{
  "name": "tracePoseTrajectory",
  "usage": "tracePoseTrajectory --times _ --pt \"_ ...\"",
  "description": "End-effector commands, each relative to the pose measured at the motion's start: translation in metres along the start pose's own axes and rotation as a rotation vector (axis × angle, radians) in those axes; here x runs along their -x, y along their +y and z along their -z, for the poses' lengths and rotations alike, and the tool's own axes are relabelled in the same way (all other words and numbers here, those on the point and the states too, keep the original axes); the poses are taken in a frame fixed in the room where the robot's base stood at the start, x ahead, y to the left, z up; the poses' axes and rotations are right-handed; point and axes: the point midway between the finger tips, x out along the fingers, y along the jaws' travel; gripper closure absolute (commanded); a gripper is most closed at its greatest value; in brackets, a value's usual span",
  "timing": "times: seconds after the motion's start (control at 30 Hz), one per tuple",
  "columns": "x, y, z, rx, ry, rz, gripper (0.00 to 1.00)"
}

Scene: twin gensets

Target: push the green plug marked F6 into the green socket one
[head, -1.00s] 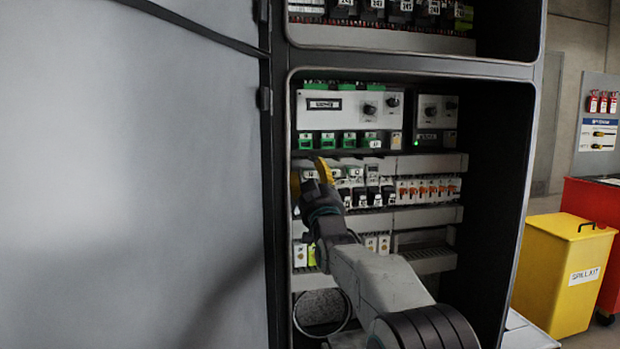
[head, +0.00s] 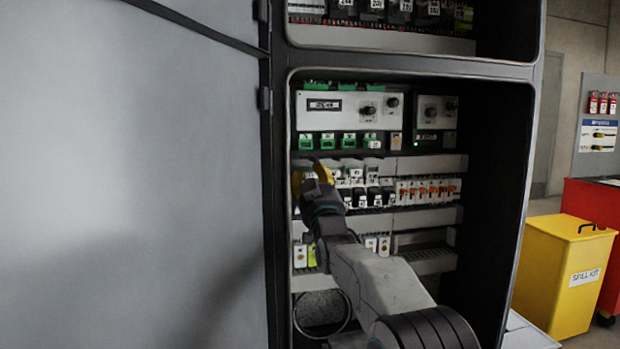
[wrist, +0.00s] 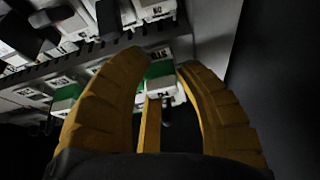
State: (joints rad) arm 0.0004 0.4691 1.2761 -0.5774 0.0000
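The controller (head: 345,108) has a row of green sockets along its lower edge. The leftmost green socket (head: 305,141) is just above my gripper (head: 310,176) in the head view. My gripper's yellow fingers (wrist: 166,68) stand apart in the wrist view. A green and white piece (wrist: 159,72) shows between or just behind the fingertips, with a small dark part below it. I cannot tell whether it is the plug or a socket, or whether the fingers touch it. No F6 mark is readable.
A row of relays and orange-topped switches (head: 427,190) is right of my gripper. The dark cabinet wall is close on its left. Another green and white socket (wrist: 66,92) is left of the fingers in the wrist view. A yellow spill-kit bin (head: 563,275) stands outside the cabinet.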

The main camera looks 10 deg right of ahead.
Motion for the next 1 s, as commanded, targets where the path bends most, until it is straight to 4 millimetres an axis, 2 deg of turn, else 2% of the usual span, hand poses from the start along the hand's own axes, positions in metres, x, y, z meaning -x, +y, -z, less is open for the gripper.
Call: tracePoseTrajectory --times 0.03,0.27,1.0 --pt "0.0001 -0.0002 -0.0015 0.0 -0.003 0.0 0.79" --pt "0.0002 -0.0001 -0.0032 0.0 -0.007 0.0 0.99" --pt "0.0036 0.0011 -0.0056 0.0 -0.013 -0.002 1.0"
